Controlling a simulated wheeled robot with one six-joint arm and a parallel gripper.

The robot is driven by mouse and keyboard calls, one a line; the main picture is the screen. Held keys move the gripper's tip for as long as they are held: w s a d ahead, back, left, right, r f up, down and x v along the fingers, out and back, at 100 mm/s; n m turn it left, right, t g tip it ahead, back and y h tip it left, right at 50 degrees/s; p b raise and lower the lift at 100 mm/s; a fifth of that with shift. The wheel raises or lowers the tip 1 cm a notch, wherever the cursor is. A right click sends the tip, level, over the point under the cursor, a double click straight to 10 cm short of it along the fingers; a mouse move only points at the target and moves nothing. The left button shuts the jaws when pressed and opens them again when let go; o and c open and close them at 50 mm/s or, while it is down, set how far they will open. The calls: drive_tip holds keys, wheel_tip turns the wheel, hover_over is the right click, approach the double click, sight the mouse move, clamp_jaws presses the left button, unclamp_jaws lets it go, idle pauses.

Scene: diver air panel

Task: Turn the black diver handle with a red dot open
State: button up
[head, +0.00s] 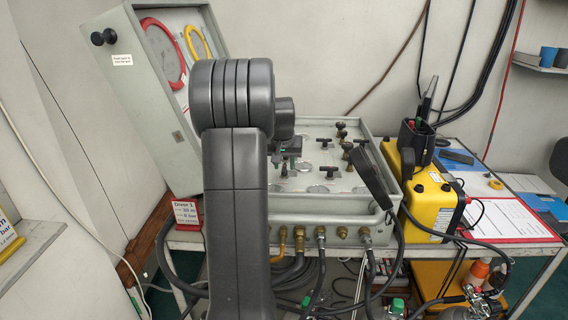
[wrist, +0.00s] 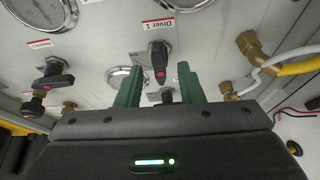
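In the wrist view, a black handle with a red dot (wrist: 158,56) sits on the grey panel below a "Diver 1" label (wrist: 158,23). It points up and down in the picture. My gripper (wrist: 159,68) is open, its two green fingers on either side of the handle's line with a gap to each side. I cannot tell whether the fingertips reach the handle's depth. A second black handle with a red dot (wrist: 54,79) lies crosswise at the left. In the head view, my gripper (head: 289,152) is over the panel, mostly hidden behind my arm.
The grey panel box (head: 375,215) carries several black valves and gauges, with hoses along its front. A black handset (head: 370,178) leans at its right edge. A yellow case (head: 430,205) stands right of it. Brass fittings (wrist: 250,46) are right of my fingers.

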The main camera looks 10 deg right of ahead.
drive_tip(key=v, duration=1.3)
drive_tip(key=shift+r+b, duration=0.35)
drive_tip(key=shift+b, duration=0.1)
drive_tip(key=shift+a+f, duration=0.1)
drive_tip(key=x, duration=1.3)
drive_tip(key=shift+f+p, duration=0.35)
drive_tip(key=shift+p, duration=0.05)
drive_tip(key=shift+r, duration=0.15)
drive_tip(key=shift+f, duration=0.25)
drive_tip(key=shift+a+r+m+h+b, duration=0.1)
drive_tip(key=shift+m+h+b, duration=0.3)
drive_tip(key=shift+m, duration=0.5)
drive_tip(key=shift+w+a+m+g+h+b, duration=0.15)
drive_tip(key=shift+m+g+h+b, duration=0.25)
drive_tip(key=shift+m, duration=0.8)
drive_tip(key=shift+w+m+g+h, duration=0.15)
drive_tip(key=shift+m+g+h, duration=0.4)
drive_tip(key=shift+m, duration=1.35)
